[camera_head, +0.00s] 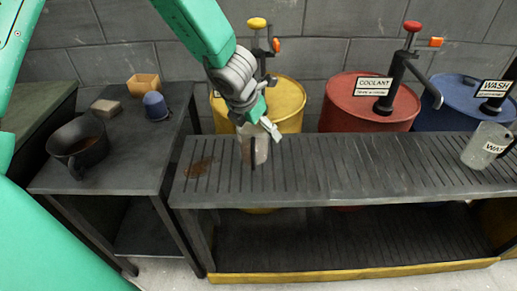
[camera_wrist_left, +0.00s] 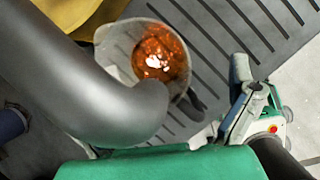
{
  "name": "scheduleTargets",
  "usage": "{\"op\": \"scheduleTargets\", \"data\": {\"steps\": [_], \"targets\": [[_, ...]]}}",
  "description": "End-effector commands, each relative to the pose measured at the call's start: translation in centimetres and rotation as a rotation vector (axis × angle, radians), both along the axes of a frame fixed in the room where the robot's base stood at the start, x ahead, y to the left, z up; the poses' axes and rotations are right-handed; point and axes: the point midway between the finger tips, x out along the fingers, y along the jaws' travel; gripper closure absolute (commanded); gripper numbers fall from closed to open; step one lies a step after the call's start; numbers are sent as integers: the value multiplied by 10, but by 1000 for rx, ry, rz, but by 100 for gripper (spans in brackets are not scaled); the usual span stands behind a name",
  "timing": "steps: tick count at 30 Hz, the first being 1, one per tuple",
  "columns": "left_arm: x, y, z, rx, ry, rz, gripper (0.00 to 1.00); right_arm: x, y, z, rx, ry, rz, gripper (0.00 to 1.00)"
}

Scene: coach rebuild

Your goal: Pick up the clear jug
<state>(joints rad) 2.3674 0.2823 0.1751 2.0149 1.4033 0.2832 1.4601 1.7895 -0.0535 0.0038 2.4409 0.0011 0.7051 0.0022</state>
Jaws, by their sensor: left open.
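A clear jug (camera_head: 256,152) stands upright on the slatted bench, under my left gripper in the head view. My gripper and wrist partly hide it. In the left wrist view the jug (camera_wrist_left: 116,60) is seen from above, with glossy orange-brown liquid inside and a dark handle (camera_wrist_left: 195,105) on the gripper's side. My left gripper (camera_head: 268,129) is open, close by the jug's upper part; I cannot tell whether it touches. Its fingers also show in the left wrist view (camera_wrist_left: 232,125), beside the handle. My right gripper is not in view.
Yellow (camera_head: 288,101), red (camera_head: 350,112) and blue (camera_head: 447,110) drums with pumps stand behind the bench (camera_head: 365,180).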

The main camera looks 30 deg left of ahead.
Motion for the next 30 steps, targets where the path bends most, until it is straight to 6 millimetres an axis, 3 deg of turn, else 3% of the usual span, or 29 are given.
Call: {"op": "scheduleTargets", "data": {"steps": [3, 11, 17, 18, 30], "targets": [[4, 6, -15, -4, 2, 3, 1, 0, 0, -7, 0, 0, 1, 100], [5, 3, -15, -1, 0, 3, 1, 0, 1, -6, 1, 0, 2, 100], [5, -2, -14, 3, 2, 3, 67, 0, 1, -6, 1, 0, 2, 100], [5, -2, -13, 3, 2, 3, 73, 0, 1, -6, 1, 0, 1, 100], [6, 5, -11, -4, -2, 3, 74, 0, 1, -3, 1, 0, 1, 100]]}}
